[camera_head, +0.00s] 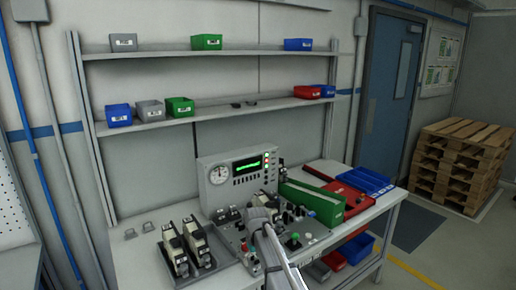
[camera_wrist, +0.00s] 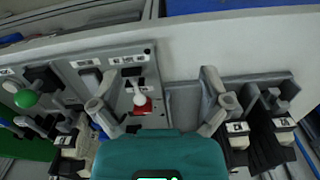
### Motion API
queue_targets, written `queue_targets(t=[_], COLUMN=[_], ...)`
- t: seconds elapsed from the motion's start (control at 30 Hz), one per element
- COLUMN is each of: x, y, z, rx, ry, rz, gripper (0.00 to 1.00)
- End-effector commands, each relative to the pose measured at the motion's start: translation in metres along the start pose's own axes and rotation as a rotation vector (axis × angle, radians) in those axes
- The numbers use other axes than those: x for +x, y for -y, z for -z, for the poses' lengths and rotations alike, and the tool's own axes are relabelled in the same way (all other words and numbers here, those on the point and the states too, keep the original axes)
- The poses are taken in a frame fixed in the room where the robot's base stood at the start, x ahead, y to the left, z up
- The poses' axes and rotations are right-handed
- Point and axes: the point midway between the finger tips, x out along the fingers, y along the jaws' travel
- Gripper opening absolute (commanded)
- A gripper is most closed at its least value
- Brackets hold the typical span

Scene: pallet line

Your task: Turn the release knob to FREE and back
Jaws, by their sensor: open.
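The control panel (camera_wrist: 180,65) lies on the bench and carries several switches and knobs. In the wrist view my gripper (camera_wrist: 159,76) is open and empty, its fingers spread above the panel. A white ball-topped control (camera_wrist: 140,98) on a red plate shows between the fingers, nearer the left one; I see no clear contact. A green knob (camera_wrist: 27,98) stands at the left of the wrist view and also shows in the head view (camera_head: 293,241). I cannot tell which control is the release knob, nor read FREE. In the head view my arm hides part of the panel.
A grey instrument box (camera_head: 215,192) with a dial and green display stands behind the panel. Black-and-cream devices (camera_head: 174,247) stand left of it. A green tray (camera_head: 310,200), red case (camera_head: 350,208) and blue bins (camera_head: 366,181) crowd the right.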

Motion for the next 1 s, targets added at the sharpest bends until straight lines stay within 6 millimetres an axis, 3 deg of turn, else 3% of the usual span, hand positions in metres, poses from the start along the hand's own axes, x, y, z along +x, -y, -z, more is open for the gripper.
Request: queue_targets(t=[0.03, 0.27, 0.5, 0.7, 0.83, 1.0], x=[0.005, 0.02, 0.046, 0.061, 0.065, 0.065], y=[-0.004, -0.022, -0.04, -0.045, -0.045, -0.046], z=[-0.016, -0.078, -0.188, -0.256, -0.278, -0.283], rx=[0.019, 0.126, 0.316, 0.447, 0.493, 0.511], ry=[0.0, 0.0, 0.0, 0.0, 0.0, 0.001], rz=[0.0, 0.0, 0.0, 0.0, 0.0, 0.0], gripper=[0.97, 0.97, 0.97, 0.97, 0.97, 0.97])
